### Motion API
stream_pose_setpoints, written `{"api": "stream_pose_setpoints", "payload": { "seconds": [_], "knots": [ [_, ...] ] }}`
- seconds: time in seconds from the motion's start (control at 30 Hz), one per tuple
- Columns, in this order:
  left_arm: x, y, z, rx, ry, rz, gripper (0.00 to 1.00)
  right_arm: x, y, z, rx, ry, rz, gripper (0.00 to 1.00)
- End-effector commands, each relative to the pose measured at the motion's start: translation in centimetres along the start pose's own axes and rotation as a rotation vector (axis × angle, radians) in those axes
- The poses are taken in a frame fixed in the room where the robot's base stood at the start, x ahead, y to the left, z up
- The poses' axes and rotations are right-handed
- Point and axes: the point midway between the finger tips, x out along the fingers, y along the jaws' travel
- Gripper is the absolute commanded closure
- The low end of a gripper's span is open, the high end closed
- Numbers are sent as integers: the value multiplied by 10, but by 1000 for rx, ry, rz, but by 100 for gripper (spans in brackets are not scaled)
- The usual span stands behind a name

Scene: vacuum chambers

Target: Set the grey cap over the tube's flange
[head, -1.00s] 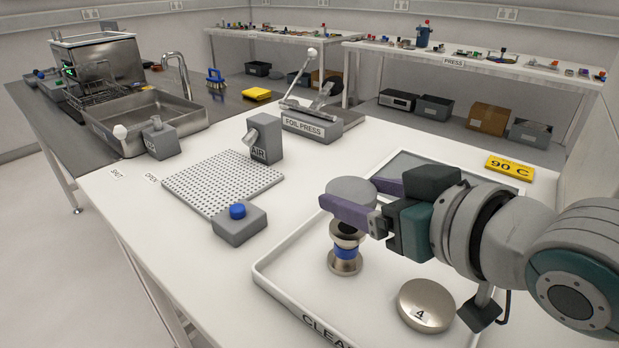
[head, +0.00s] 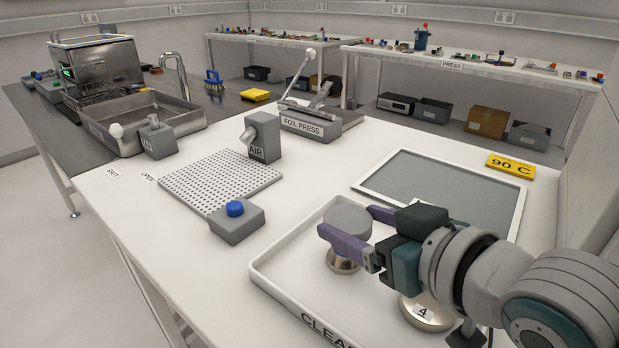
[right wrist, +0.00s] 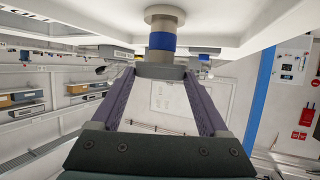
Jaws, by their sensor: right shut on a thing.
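The grey cap (head: 348,221) is held level between the fingers of my right gripper (head: 346,228), which is shut on it. The tube stands upright in the tray; in the head view only its metal base (head: 342,262) shows below the cap, and the cap and fingers hide the rest. The right wrist view, upside down, shows the tube's blue band (right wrist: 162,41) and the grey cap (right wrist: 159,71) at the tube's upper flange, between the fingers. The cap looks in line with the tube and at or very near the flange; I cannot tell whether it is fully down. My left gripper is not in view.
The white tray (head: 283,293) marked CLEAN surrounds the tube. A round metal piece marked 4 (head: 426,318) lies under my right arm. A grey framed panel (head: 440,182) is behind; a blue-button box (head: 236,222) and perforated plate (head: 212,183) are left.

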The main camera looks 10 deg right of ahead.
Motion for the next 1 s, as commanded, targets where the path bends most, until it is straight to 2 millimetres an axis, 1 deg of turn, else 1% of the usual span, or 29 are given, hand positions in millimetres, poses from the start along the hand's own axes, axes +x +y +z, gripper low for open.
{"api": "stream_pose_setpoints", "payload": {
  "seconds": [0.07, 0.1, 0.3, 0.57, 0.7, 0.73, 1.0],
  "knots": [
    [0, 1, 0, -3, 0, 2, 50, 0, 0, 0, 0, 1, 0, 74],
    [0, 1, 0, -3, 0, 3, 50, 0, 0, 0, 0, 1, 0, 21],
    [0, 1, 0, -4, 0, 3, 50, 0, 0, 0, 0, 1, 0, 0],
    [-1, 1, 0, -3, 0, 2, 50, -1, 0, -2, -1, 0, 0, 0],
    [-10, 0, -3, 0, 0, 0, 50, -8, 0, -16, -1, 2, 0, 0],
    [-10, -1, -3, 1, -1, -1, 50, -13, 0, -12, -1, -3, 0, 0],
    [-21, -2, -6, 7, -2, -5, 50, -74, 0, -11, -1, -4, 0, 0]
  ]
}}
